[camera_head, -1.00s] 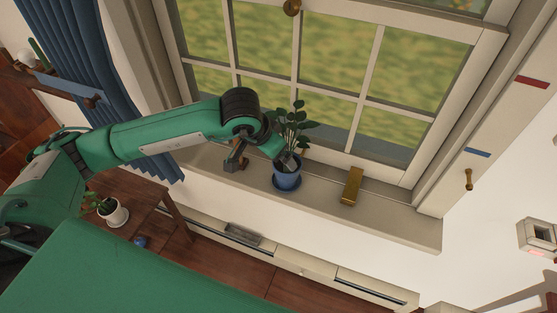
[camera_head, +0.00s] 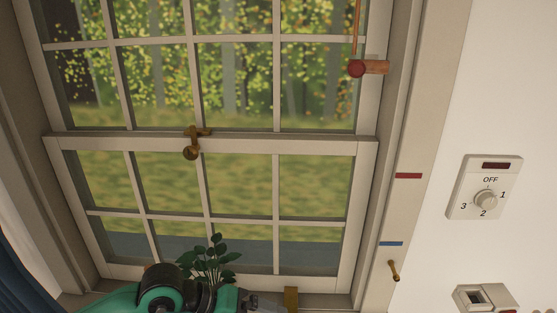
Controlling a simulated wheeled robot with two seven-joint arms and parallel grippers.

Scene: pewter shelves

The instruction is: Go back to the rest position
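My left arm comes in along the bottom edge, in front of the window sill. Its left gripper (camera_head: 264,304) shows as a grey end cut off by the bottom edge. I cannot tell whether its fingers are open or shut. The leaves of a green plant (camera_head: 208,262) rise just behind the wrist. The plant's pot is hidden or below the frame. My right gripper is not in view.
A window (camera_head: 200,180) with a brass latch (camera_head: 192,146) fills the middle. A brass block (camera_head: 291,298) stands at the sill. On the right wall are a dial switch (camera_head: 484,190), a brass hook (camera_head: 394,271) and a socket (camera_head: 486,299). A blue curtain (camera_head: 18,275) hangs at lower left.

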